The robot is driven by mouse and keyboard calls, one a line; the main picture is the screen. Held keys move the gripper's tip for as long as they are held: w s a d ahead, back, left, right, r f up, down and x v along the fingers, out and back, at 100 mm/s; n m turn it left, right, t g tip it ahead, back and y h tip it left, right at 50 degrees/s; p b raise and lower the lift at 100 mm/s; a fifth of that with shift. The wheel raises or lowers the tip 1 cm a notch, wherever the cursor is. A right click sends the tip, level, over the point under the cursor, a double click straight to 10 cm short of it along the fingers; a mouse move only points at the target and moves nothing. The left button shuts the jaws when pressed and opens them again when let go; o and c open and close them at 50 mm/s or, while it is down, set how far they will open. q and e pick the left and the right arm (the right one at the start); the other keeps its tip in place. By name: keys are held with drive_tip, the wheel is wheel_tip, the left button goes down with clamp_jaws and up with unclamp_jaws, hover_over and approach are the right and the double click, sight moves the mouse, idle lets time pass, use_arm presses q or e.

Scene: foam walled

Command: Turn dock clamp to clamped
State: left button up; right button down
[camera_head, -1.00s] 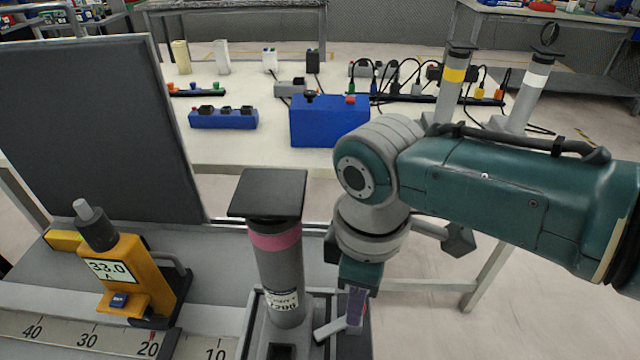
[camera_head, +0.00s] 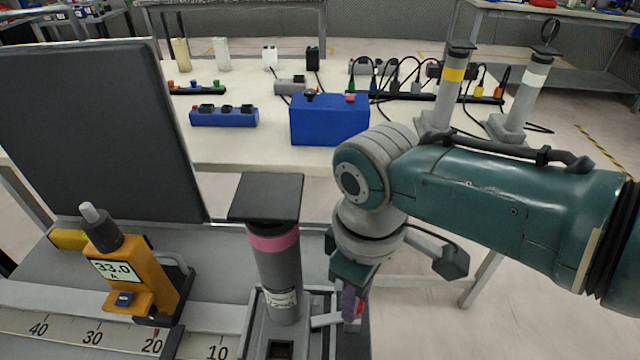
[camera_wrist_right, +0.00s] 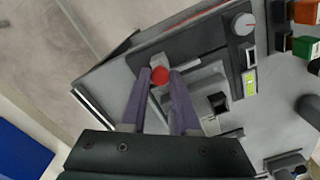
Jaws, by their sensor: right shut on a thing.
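The dock clamp shows as a short grey lever (camera_head: 325,320) with a red knob (camera_wrist_right: 159,76), beside the foot of a grey post (camera_head: 278,275) with a pink band and a black flat top. My right gripper (camera_head: 351,304) reaches down to the right of the post. In the right wrist view its two purple fingers (camera_wrist_right: 160,84) are shut on the red knob, one on each side. The fingers hide part of the knob and lever in the head view. My left gripper is in neither view.
A yellow meter (camera_head: 125,278) and a ruler strip (camera_head: 90,336) lie left of the post. A dark upright panel (camera_head: 95,130) stands behind them. A white table (camera_head: 250,150) with a blue box (camera_head: 329,120) is further back. A dial (camera_wrist_right: 243,23) sits near the clamp.

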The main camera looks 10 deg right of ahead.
drive_tip(key=c, duration=0.7)
unclamp_jaws()
drive_tip(key=shift+o, duration=0.2)
wheel_tip(320, 180, up, 10)
drive_tip(key=p, duration=0.4)
drive_tip(key=shift+s+a+f, duration=0.1)
